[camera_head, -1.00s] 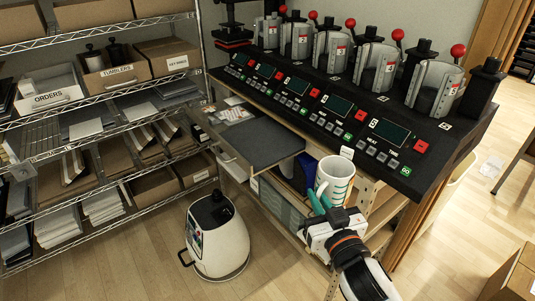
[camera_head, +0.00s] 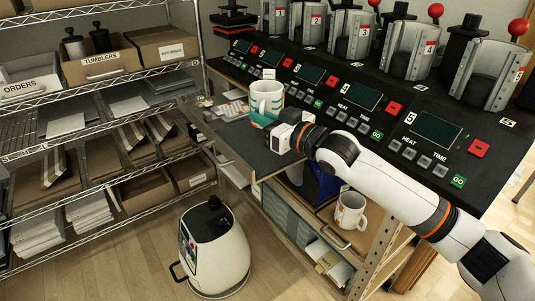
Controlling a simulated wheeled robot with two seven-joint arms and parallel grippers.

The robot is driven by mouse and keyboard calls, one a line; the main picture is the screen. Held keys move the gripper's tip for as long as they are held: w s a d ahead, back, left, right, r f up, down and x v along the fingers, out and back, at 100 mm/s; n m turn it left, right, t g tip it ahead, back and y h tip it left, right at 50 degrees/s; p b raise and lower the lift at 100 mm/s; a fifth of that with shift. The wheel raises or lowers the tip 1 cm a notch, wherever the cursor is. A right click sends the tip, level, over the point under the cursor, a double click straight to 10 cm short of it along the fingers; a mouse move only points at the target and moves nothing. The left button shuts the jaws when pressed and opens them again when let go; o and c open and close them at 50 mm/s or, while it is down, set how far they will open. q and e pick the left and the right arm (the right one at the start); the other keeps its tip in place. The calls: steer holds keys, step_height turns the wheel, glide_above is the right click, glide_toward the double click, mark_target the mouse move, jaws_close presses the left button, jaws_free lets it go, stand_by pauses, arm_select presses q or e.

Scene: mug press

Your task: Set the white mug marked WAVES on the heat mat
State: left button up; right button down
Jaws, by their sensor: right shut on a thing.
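The white mug (camera_head: 266,95) has green wavy bands. A small white label too small to read shows just above its rim. The mug is upright over the dark heat mat (camera_head: 243,139), which lies on the ledge left of the machine row. I cannot tell whether the mug's base touches the mat, as the gripper hides it. My left gripper is not in view.
A row of mug presses (camera_head: 411,50) with a sloped control panel (camera_head: 355,95) stands behind the mat, close to my right arm. Another white mug (camera_head: 350,211) with orange marks is on a lower shelf. A white vacuum-like canister (camera_head: 215,247) stands on the floor.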

steer(key=shift+w+f, duration=0.15)
steer(key=shift+f, duration=0.05)
step_height(320, 180, down, 9)
steer(key=shift+p, duration=0.3)
steer(key=shift+f, duration=0.1)
steer(key=c, duration=2)
jaws_free()
steer(key=shift+f, duration=0.15)
steer(key=o, duration=0.5)
steer(key=shift+r, duration=0.25)
steer(key=shift+s+d+f, duration=0.15)
steer(key=shift+s+d, duration=0.15)
steer(key=b+v, duration=0.1)
steer(key=v, duration=1)
steer(key=shift+s+d, duration=0.1)
steer(key=shift+s, duration=0.05)
